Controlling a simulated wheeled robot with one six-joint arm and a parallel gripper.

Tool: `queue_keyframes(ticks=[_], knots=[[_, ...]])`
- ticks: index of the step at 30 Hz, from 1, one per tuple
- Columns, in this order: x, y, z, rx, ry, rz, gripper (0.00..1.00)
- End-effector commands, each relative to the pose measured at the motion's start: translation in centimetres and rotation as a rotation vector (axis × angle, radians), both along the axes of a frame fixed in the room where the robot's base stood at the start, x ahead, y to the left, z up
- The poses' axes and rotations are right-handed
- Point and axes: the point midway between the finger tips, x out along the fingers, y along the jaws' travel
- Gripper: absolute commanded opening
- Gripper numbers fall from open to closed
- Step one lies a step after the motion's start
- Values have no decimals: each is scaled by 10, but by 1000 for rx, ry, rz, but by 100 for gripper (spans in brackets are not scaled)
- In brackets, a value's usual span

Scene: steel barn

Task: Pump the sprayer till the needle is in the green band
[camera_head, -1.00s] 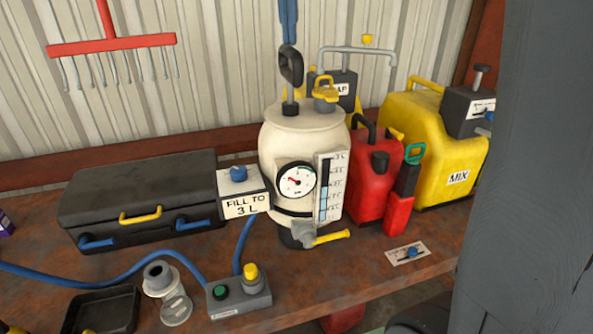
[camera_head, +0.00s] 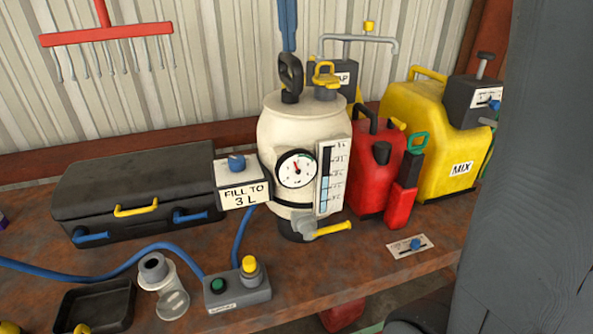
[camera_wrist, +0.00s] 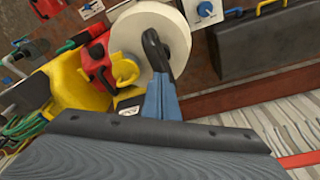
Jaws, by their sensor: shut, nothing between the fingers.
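The cream sprayer tank (camera_head: 283,127) stands upright on the bench. Its black loop pump handle (camera_head: 291,75) is down close to the lid. The handle also shows in the wrist view (camera_wrist: 157,50). My gripper (camera_head: 288,45), blue and shut, is right above the handle; its tip touches or nearly touches the top. It also shows in the wrist view (camera_wrist: 161,97). The round gauge (camera_head: 297,169) faces forward. Its needle appears to point up and left; a small green band seems to lie at the upper right, with the needle outside it.
A "FILL TO 3 L" box (camera_head: 242,185) and black case (camera_head: 140,192) stand left. A red can (camera_head: 373,175) and yellow "MIX" can (camera_head: 425,125) stand right. A yellow-handled tap (camera_head: 330,229) sticks out low in front. A blue hose (camera_head: 110,272) crosses the bench.

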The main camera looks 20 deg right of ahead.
Motion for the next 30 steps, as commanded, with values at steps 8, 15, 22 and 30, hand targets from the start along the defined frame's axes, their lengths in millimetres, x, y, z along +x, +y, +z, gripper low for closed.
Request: queue_keyframes(ticks=[8, 15, 22, 30], knots=[[-1, 0, 1, 0, 4, 0, 0], [-1, 0, 20, 0, 2, 0, 0], [-1, 0, 39, 0, 2, 1, 0], [0, 0, 58, -1, 1, 1, 0]])
